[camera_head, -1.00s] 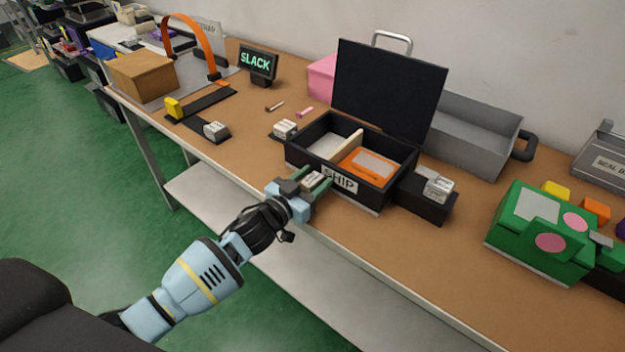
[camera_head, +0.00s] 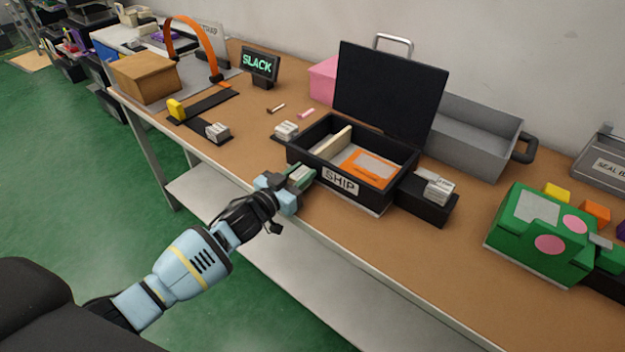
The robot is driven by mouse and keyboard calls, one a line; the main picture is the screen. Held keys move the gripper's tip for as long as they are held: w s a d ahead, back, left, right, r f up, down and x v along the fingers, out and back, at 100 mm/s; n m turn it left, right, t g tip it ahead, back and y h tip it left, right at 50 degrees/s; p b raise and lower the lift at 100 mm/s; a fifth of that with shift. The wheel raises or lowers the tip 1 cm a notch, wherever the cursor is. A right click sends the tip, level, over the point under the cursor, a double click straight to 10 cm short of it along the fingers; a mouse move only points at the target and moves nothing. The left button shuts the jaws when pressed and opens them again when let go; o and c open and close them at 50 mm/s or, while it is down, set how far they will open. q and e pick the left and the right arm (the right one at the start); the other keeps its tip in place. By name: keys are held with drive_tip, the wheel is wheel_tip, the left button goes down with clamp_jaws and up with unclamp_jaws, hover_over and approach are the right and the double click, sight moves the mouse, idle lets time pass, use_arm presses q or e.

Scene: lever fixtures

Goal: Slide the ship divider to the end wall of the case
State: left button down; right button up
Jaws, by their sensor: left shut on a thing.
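The black SHIP case (camera_head: 341,182) stands on the bench with its lid (camera_head: 388,92) upright. A cream divider (camera_head: 333,143) stands inside, nearer the left end wall than the right, with a narrow gap to its left. An orange area with a pale panel (camera_head: 370,166) fills the floor to its right. My left gripper (camera_head: 303,177) is at the front left of the case, shut on a small block with a white labelled top (camera_head: 299,173). The fingers partly hide this block, and its link to the divider is hidden.
A black block with white labels (camera_head: 428,198) sits right of the case, with a green box (camera_head: 541,232) farther right. A small labelled block (camera_head: 286,130) is behind left. A grey tray (camera_head: 470,135) stands behind right. The bench's front edge runs just below the gripper.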

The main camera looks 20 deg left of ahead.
sight(290, 156)
use_arm(q)
drive_tip(key=a, duration=0.2)
drive_tip(key=w+a, duration=0.2)
drive_tip(key=a, duration=0.1)
drive_tip(key=shift+a, duration=0.5)
drive_tip(key=c, duration=1.1)
unclamp_jaws()
drive_tip(key=shift+w+a, duration=0.1)
drive_tip(key=shift+a, duration=0.05)
drive_tip(key=shift+s, duration=0.25)
drive_tip(key=v, duration=0.7)
drive_tip(key=shift+s, duration=0.15)
